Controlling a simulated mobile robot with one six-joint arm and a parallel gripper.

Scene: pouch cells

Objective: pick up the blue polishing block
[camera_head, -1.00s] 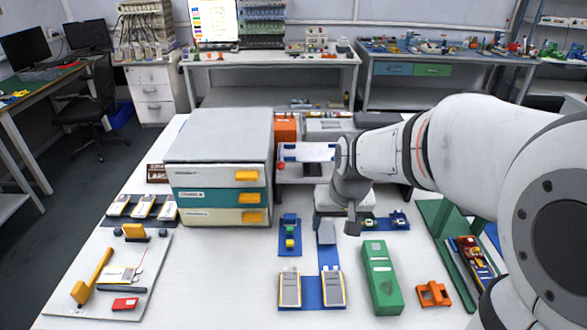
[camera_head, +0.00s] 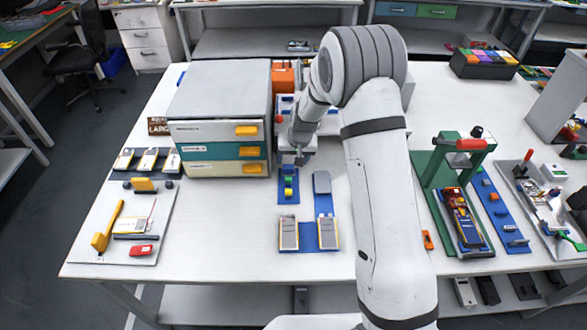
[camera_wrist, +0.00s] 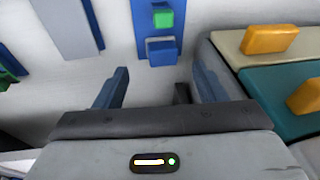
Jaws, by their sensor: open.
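The blue polishing block (camera_head: 288,172) sits at the far end of a small blue mat (camera_head: 288,199), behind a green block (camera_head: 288,183) and a yellow block. In the wrist view the blue block (camera_wrist: 162,50) lies ahead of the fingertips, roughly in line with the gap between them, beside the green block (camera_wrist: 162,18). My gripper (camera_wrist: 160,85) is open and empty, its two blue fingers apart. In the head view my gripper (camera_head: 297,156) is just behind the blue block, and its fingers are hard to make out.
A drawer cabinet (camera_head: 215,80) with yellow handles stands close to the left; its handles (camera_wrist: 270,39) show in the wrist view. Another blue mat (camera_head: 326,208) with several pouch cells lies to the right. A green press (camera_head: 430,170) stands further right.

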